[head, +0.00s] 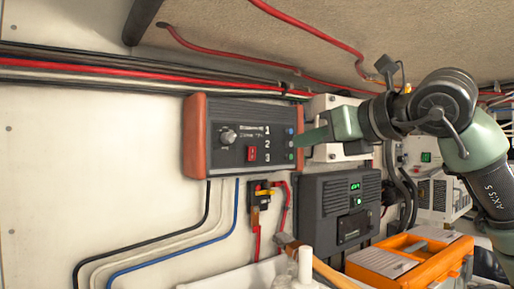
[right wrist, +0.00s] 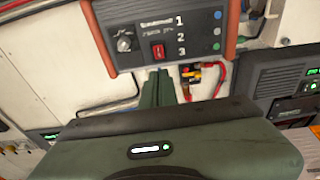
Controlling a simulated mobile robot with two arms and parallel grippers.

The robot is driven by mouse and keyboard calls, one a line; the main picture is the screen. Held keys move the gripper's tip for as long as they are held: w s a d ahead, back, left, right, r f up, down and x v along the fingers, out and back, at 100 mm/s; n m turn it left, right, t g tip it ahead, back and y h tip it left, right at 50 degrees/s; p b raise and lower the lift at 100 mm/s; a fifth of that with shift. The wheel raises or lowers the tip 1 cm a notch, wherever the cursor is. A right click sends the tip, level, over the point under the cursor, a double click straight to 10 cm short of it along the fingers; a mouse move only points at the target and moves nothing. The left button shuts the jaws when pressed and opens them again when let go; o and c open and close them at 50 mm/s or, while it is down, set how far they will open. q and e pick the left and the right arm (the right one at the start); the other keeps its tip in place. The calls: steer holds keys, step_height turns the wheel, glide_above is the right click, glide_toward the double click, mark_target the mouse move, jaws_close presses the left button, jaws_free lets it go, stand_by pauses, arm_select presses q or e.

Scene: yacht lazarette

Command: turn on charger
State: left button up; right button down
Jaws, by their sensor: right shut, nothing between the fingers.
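A dark grey wall unit with red-brown ends, which looks like the charger (head: 230,165), is at the middle of the head view. It carries a round knob (head: 228,136), a red rocker switch (head: 252,154), the numbers 1, 2, 3 and a column of small lights, the lowest green. It also fills the top of the right wrist view, with the switch (right wrist: 158,51) above my fingertips. My right gripper (head: 302,140) is shut and empty, its green fingers at the unit's right end in the head view. I cannot tell whether it touches the unit. My left gripper is not in view.
A dark box with a green display (head: 338,205) is mounted lower right. An orange toolbox (head: 420,262) is below it. A yellow-and-black wall fitting with red cables (head: 262,196) is under the unit. Cables run along the wall above. The wall at left is mostly bare.

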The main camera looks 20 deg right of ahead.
steer(key=p, duration=0.7)
glide_toward(253, 150)
steer(key=x, duration=0.5)
steer(key=shift+w+f, duration=0.1)
steer(key=shift+w, duration=0.05)
steer(key=shift+w+a+p, duration=0.25)
steer(key=shift+w+p, duration=0.1)
steer(key=shift+w, duration=0.15)
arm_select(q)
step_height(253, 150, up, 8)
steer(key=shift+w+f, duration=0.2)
arm_select(e)
steer(key=shift+w+f, duration=0.1)
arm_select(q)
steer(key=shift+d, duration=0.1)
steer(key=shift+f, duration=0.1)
